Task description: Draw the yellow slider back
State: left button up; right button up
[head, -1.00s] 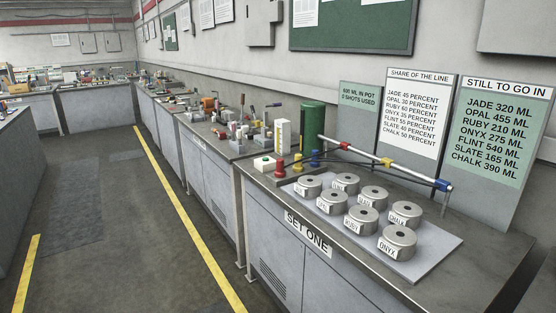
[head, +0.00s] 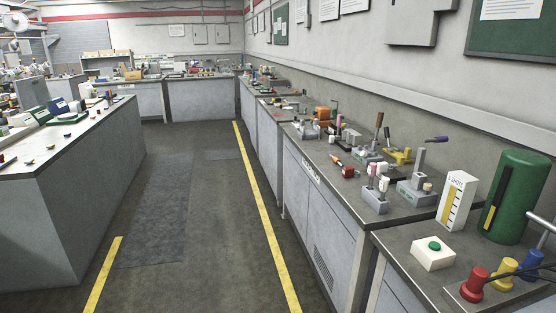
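A yellow knob-topped piece (head: 503,272) stands at the lower right, between a red one (head: 474,285) and a blue one (head: 531,265). Thin dark rods lead from these pieces to the right edge. I cannot tell whether the yellow piece is the slider. A pale rail (head: 545,223) is cut by the right edge; the yellow block seen on it earlier is out of view. Neither of my grippers is in view.
A white box with a green button (head: 433,253), a white gauge block (head: 457,200) and a green cylinder (head: 515,197) stand near the coloured pieces. Cluttered benches (head: 325,205) line the wall. Another bench (head: 60,185) stands at left. The floor aisle (head: 190,220) between is clear.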

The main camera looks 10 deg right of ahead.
aim_at(401, 159)
jog(key=i+j, duration=0.1)
jog(key=i, duration=1.6)
